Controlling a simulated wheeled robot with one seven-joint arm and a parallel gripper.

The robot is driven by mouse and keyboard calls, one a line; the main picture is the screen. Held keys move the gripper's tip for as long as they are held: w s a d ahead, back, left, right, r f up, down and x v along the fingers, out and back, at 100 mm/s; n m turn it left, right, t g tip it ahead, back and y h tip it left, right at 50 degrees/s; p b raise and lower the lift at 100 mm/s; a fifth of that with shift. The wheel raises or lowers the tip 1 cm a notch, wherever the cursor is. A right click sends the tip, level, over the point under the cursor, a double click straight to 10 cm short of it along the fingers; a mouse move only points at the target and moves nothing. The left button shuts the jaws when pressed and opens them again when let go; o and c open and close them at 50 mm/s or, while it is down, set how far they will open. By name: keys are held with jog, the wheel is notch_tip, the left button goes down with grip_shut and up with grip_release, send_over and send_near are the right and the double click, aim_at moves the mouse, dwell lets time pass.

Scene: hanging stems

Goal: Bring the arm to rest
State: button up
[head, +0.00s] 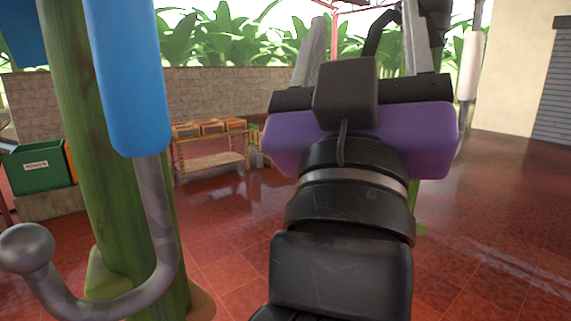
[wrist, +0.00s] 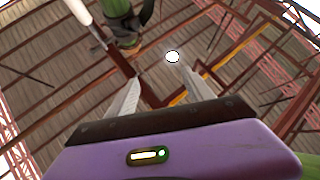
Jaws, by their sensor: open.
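My gripper (head: 361,45) points up and away from me in the head view, with its purple body and two grey fingers spread apart. It is open, and I see nothing held between the fingers. In the wrist view my gripper (wrist: 161,80) also shows spread fingers, facing up to the roof. A thick green stem (head: 75,150) stands at the left of the head view, apart from my gripper. A blue sleeve on a curved grey metal bar (head: 150,215) hangs in front of that stem. In the wrist view a green stem end (wrist: 117,8) with a dark tip hangs beyond the fingers.
A pale sleeve on a bar (head: 469,65) is close to the right of my gripper. A wooden rack with orange crates (head: 210,160) and a green bin (head: 35,165) stand farther back by a brick wall. The red tiled floor (head: 500,240) is clear at right.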

jog(key=s+f+n+g+y, duration=0.3)
jog(key=f+n+y, duration=0.8)
jog(key=f, duration=1.7)
jog(key=s+d+f+m+g+h, duration=0.1)
jog(key=s+d+f+m+g, duration=0.1)
jog(key=s+f, duration=0.6)
jog(key=s+d+f+m+g+h, duration=0.1)
jog(key=s+d+f+m+g, duration=0.2)
jog(key=s+d+f, duration=0.4)
jog(key=s+d+f+m+g+h+p, duration=0.1)
jog(key=s+d+f+m, duration=0.3)
jog(key=s+f, duration=0.5)
jog(key=shift+s+d+f+m+g+h, duration=0.2)
jog(key=shift+s+m+g+h, duration=0.35)
jog(key=shift+s+g, duration=0.45)
jog(key=shift+r, duration=0.1)
